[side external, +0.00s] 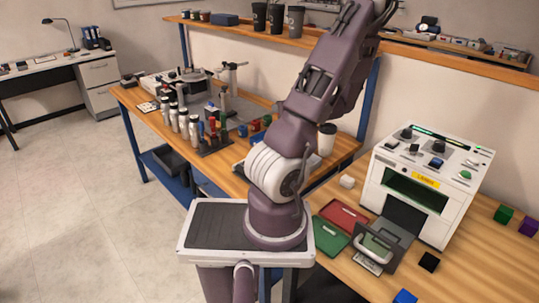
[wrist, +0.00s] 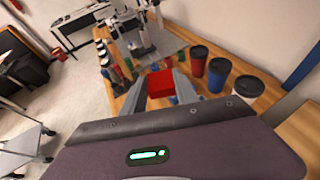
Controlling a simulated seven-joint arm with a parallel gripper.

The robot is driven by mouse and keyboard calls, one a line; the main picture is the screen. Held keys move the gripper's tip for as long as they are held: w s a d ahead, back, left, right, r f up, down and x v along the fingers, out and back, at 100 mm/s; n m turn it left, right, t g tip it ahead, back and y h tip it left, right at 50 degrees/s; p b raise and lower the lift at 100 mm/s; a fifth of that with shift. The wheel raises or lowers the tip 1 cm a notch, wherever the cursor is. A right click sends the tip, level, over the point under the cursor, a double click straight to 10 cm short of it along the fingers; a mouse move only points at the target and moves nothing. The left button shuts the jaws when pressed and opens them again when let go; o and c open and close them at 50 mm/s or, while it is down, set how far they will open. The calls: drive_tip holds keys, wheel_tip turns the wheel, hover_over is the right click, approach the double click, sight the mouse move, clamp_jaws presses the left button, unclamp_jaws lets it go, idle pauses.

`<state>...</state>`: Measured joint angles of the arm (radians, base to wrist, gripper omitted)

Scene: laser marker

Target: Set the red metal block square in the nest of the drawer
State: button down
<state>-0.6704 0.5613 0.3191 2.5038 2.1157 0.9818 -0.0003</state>
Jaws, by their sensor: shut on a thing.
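The red metal block (wrist: 160,83) is between the fingertips of my gripper (wrist: 160,87) in the wrist view, held up in the air with the bench beyond it. My gripper is shut on it. In the side external view my arm rises out of the top of the picture, and neither gripper nor block can be made out there. The white laser marker (side external: 453,205) stands on the right bench. Its grey drawer (side external: 398,218) appears pulled out at the front, with a light handle (side external: 374,248). The nest inside cannot be made out clearly.
A red tray (side external: 343,213) and a green tray (side external: 333,231) lie left of the drawer. A black block (side external: 429,262), a blue block (side external: 404,297), a green block (side external: 504,214) and a pale block (side external: 347,182) stand around the machine. Cups and bottles crowd the back bench.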

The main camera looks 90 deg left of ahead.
wheel_tip(320, 180, down, 24)
drive_tip(key=shift+r, duration=0.2)
drive_tip(key=shift+f, duration=0.15)
drive_tip(key=c, duration=1.2)
unclamp_jaws()
